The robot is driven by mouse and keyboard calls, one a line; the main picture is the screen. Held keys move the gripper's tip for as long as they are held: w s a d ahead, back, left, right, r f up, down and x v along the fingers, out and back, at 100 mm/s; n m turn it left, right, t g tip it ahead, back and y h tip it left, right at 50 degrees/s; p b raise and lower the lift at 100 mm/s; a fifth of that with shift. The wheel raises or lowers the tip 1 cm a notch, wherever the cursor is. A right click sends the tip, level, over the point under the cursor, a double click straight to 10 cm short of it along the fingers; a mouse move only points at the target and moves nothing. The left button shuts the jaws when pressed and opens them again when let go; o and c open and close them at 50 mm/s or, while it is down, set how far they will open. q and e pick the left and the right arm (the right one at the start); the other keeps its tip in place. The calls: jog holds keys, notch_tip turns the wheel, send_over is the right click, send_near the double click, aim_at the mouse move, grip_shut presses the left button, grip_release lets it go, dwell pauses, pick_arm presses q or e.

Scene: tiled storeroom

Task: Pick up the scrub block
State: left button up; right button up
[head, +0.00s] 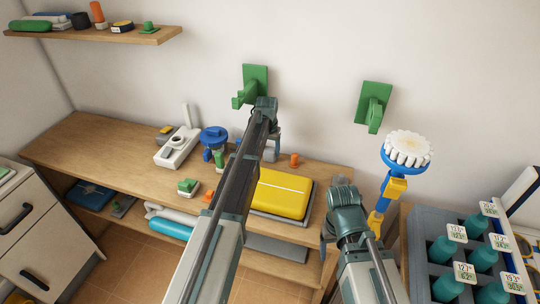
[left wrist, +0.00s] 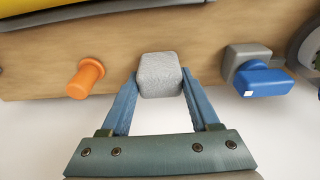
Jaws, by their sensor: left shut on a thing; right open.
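A pale grey, rough-looking block, which I take to be the scrub block (left wrist: 160,75), sits between the two blue fingers of my left gripper (left wrist: 158,88) in the left wrist view. The fingers touch it on both sides and are shut on it. The wooden benchtop shows behind it; I cannot tell whether the block rests on it or is clear of it. In the head view my left gripper (head: 272,148) is over the back of the bench, and my arm largely hides the block. My right gripper (head: 325,238) is open beyond the bench's right end, partly hidden by its own wrist.
An orange peg (left wrist: 86,78) and a blue-and-grey object (left wrist: 258,75) flank the block. A yellow case (head: 284,192) lies in front on the bench (head: 95,150). Green hooks (head: 256,78) are on the wall. A brush (head: 407,148) and a bottle crate (head: 418,240) stand right.

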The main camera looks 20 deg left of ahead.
aim_at(270, 148)
pick_arm(q)
grip_shut()
notch_tip(270, 148, up, 10)
jog(key=p, duration=1)
